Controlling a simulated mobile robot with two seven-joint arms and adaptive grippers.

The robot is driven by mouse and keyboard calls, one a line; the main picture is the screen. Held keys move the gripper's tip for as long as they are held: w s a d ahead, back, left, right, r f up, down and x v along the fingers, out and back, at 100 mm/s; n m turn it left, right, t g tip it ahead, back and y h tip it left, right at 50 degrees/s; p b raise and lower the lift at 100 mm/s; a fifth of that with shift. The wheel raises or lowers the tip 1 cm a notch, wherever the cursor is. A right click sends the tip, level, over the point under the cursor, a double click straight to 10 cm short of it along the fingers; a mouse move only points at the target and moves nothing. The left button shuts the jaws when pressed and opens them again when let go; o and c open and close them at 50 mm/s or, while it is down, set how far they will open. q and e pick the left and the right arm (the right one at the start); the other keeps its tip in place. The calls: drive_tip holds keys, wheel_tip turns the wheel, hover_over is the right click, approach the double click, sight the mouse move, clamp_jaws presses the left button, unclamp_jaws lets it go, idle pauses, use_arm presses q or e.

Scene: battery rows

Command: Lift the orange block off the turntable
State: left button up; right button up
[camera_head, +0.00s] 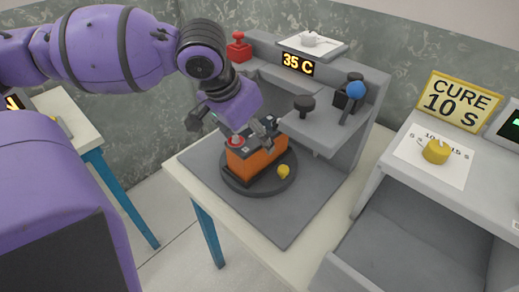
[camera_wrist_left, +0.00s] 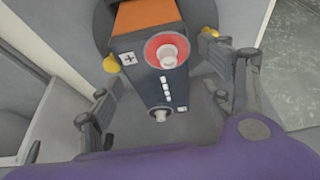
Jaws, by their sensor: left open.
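The orange block (camera_head: 258,163) looks like a battery, with orange sides and a dark top. It stands on the dark round turntable (camera_head: 233,187). In the left wrist view its dark top (camera_wrist_left: 150,85) shows a plus mark, a red-ringed terminal, a plain terminal and small white marks. An orange face (camera_wrist_left: 145,17) shows at the top edge. My left gripper (camera_head: 236,128) is open over the block, pointing down. In the wrist view its fingers (camera_wrist_left: 170,100) stand apart on either side of the block's top. Whether either finger touches it, I cannot tell. My right gripper is out of view.
Yellow knobs (camera_head: 283,171) sit on the turntable rim. A grey station with a "35 C" display (camera_head: 298,63), a blue-knobbed lever (camera_head: 355,90) and an overhanging shelf (camera_head: 318,130) stands close behind. A "CURE 10 S" unit (camera_head: 459,101) is at right. The grey mat's front (camera_head: 285,225) is clear.

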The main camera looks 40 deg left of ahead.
use_arm(q)
drive_tip(key=b+x, duration=0.2)
drive_tip(key=x, duration=0.2)
drive_tip(key=shift+f, duration=0.15)
drive_tip(key=shift+c, duration=0.3)
clamp_jaws()
drive_tip(key=shift+w, duration=0.1)
